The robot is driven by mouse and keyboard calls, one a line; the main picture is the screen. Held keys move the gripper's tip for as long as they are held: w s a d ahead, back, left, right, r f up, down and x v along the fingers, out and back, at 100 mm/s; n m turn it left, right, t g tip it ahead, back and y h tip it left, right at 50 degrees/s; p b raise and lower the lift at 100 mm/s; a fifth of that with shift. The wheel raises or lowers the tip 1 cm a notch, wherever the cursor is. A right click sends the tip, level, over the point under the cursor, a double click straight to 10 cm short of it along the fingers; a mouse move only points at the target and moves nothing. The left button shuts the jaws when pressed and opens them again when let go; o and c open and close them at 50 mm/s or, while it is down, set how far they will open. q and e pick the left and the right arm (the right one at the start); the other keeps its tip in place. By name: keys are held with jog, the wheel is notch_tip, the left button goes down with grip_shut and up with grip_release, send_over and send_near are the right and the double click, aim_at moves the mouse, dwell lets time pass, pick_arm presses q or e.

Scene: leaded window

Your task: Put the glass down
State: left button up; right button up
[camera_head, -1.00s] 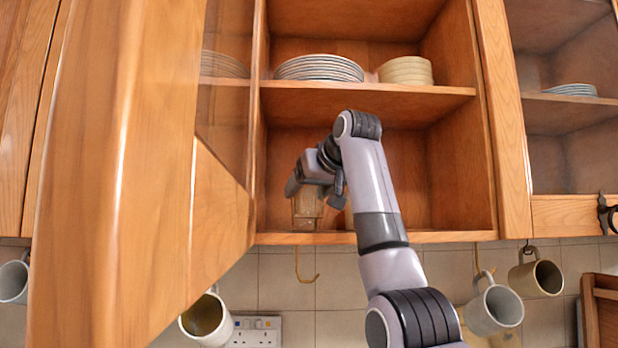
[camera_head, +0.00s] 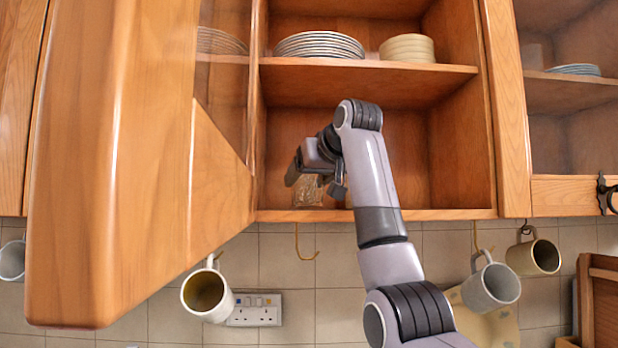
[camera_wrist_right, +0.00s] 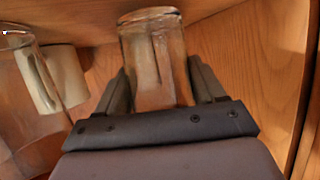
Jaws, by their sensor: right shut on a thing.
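The clear glass (camera_head: 306,191) is in the lower compartment of the open cupboard, just above or on its floor; I cannot tell whether it touches. My right gripper (camera_head: 319,181) reaches into the compartment and is shut on the glass. In the right wrist view the glass (camera_wrist_right: 158,62) stands between the two fingers of the gripper (camera_wrist_right: 163,88). My arm partly hides the gripper and glass in the head view. My left gripper is not in view.
In the wrist view another clear glass (camera_wrist_right: 22,85) and a pale mug (camera_wrist_right: 57,78) stand to the left. The open cupboard door (camera_head: 125,170) fills the left. Stacked plates (camera_head: 319,46) and bowls (camera_head: 407,48) sit on the shelf above. Several mugs hang below.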

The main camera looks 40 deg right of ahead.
jog(key=shift+f, duration=0.4)
jog(key=o, duration=1.3)
jog(key=shift+r, duration=0.1)
jog(key=shift+s, duration=0.1)
jog(key=shift+s+a+r+b, duration=0.1)
jog(key=shift+s+b, duration=0.25)
jog(key=shift+b, duration=0.1)
jog(key=shift+b+v, duration=0.75)
jog(key=shift+v, duration=2.4)
